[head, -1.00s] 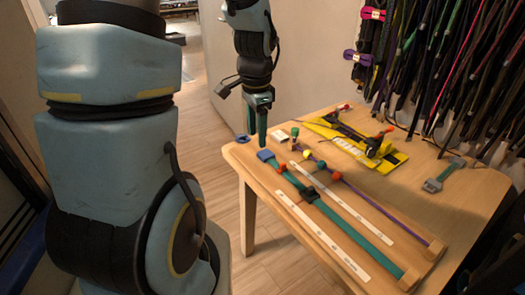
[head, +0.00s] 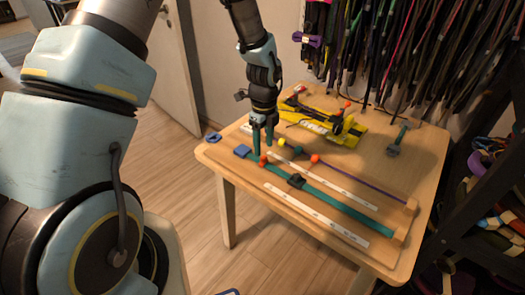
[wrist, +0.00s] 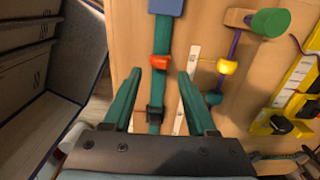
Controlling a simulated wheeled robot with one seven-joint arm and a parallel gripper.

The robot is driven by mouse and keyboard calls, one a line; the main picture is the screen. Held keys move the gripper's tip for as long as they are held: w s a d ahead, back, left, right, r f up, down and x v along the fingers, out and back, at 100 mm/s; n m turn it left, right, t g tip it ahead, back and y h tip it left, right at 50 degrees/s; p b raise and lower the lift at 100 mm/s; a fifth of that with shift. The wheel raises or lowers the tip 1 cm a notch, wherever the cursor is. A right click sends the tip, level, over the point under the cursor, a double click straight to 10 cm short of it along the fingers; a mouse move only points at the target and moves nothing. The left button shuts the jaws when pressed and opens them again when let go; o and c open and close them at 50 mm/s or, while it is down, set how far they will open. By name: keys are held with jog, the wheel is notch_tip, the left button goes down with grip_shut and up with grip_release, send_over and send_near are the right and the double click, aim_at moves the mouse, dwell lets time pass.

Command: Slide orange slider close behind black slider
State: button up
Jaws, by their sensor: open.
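The orange slider (head: 263,160) sits on a teal strap (head: 345,208), near the blue end block (head: 243,151). The black slider (head: 295,181) is on the same strap, farther from the blue block, with bare strap between the two. My gripper (head: 262,151) is open and low over the strap at the orange slider. In the wrist view its fingertips (wrist: 160,75) lie on either side of the strap, level with the lower edge of the orange slider (wrist: 160,62). The black slider (wrist: 155,114) shows between the fingers, nearer the palm. I cannot tell whether the fingers touch anything.
A purple cord (head: 365,185) runs alongside with yellow (head: 281,143), teal (head: 297,150) and orange (head: 315,158) pieces. White scales (head: 315,217) flank the teal strap. A yellow tool (head: 340,130) and a grey hammer-like tool (head: 397,143) lie behind. Cords hang at the back.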

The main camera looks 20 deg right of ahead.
aim_at(264, 157)
jog(key=shift+f+p, duration=0.35)
jog(key=shift+f, duration=1.7)
grip_shut()
